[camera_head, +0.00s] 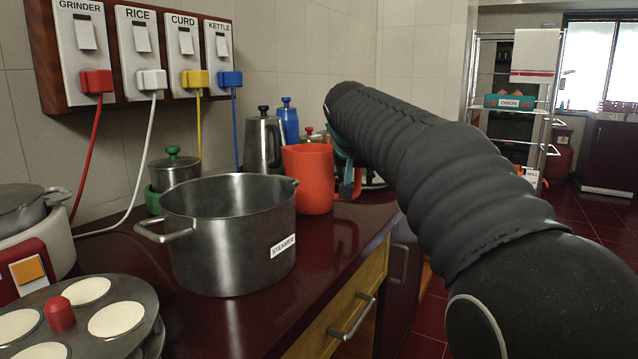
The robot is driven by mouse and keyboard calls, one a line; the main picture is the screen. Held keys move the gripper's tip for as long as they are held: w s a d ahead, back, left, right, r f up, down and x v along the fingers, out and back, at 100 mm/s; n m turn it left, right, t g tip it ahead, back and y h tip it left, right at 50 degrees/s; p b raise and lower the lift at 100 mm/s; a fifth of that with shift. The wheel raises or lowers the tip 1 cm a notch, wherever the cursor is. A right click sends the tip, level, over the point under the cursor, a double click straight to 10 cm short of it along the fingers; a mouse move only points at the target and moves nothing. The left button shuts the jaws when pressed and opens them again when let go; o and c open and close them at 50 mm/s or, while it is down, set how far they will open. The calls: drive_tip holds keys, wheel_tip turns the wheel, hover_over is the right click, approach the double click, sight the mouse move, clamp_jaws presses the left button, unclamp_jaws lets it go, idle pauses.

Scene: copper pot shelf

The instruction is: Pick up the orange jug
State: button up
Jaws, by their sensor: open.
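The orange jug (308,182) stands upright on the dark red counter, just behind the steel steamer pot. Its handle is on the right side and is partly covered by my gripper. My gripper (346,178), with teal parts, is at the handle side of the jug, at the end of my black-sleeved arm. It is open; its fingers are small and partly hidden, and I cannot tell whether they touch the handle.
The large steamer pot (228,235) stands in front and left of the jug. A steel kettle (263,145) and a blue bottle (288,122) stand behind it. A round plate stack (90,320) is at the near left. The drawer front (345,310) drops below the counter edge.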

sight(358, 181)
drive_tip(key=x, duration=0.4)
drive_tip(key=shift+w+d+f, duration=0.1)
drive_tip(key=shift+d, duration=0.15)
clamp_jaws()
